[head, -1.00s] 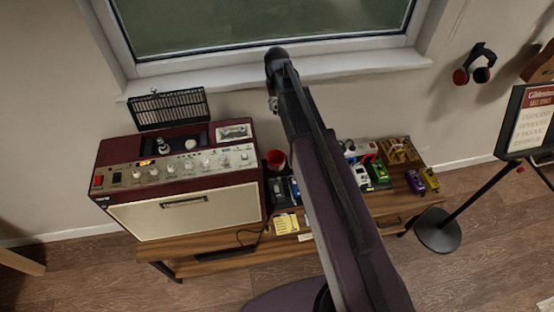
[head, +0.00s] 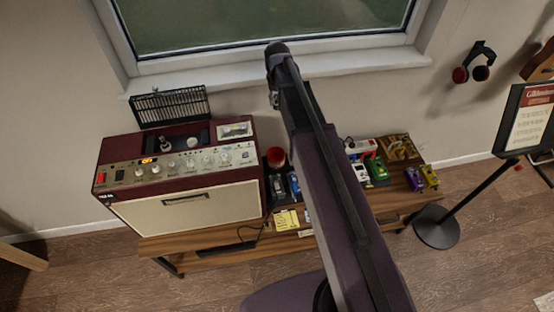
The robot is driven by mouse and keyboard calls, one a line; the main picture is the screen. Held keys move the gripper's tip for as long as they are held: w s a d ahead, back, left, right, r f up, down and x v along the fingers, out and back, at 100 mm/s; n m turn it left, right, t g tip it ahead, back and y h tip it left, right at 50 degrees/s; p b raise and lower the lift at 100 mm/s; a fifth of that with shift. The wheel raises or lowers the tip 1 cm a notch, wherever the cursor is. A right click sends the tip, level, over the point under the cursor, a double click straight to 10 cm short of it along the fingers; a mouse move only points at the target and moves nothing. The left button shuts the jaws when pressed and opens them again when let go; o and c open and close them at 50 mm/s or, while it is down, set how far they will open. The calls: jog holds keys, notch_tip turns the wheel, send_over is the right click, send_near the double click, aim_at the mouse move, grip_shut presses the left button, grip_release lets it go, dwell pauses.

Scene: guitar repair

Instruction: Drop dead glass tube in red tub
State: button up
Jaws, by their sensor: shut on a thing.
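The small red tub (head: 276,157) stands on the wooden bench just right of the amplifier, with its open top showing. My arm crosses the middle of the head view, and its raised end is in front of the window sill. My gripper's fingers cannot be made out; they appear hidden by my arm. No glass tube can be clearly seen in a grip. The maroon amplifier (head: 182,205) has a dark opening in its top, with a small pale upright piece (head: 165,145) at its front edge, too small to identify.
Several pedals, including a green one (head: 377,169) and a purple one (head: 414,179), crowd the right of the wooden bench (head: 210,240). A music stand (head: 440,225) is further right, and the window sill is behind.

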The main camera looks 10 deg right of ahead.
jog(key=shift+f, duration=0.1)
jog(key=w+d+f+b, duration=0.1)
jog(key=w+f+b, duration=0.2)
jog(key=f+b, duration=1.1)
jog(key=w+d+f+b, duration=0.1)
jog(key=w+f+b, duration=0.2)
jog(key=f+b, duration=1.1)
jog(key=shift+w+d, duration=0.3)
jog(key=shift+w, duration=0.05)
jog(key=shift+f, duration=0.1)
jog(key=shift+f+b, duration=2.95)
jog(key=shift+b, duration=0.2)
jog(key=o, duration=0.9)
jog(key=shift+o, duration=0.2)
jog(key=shift+r, duration=0.2)
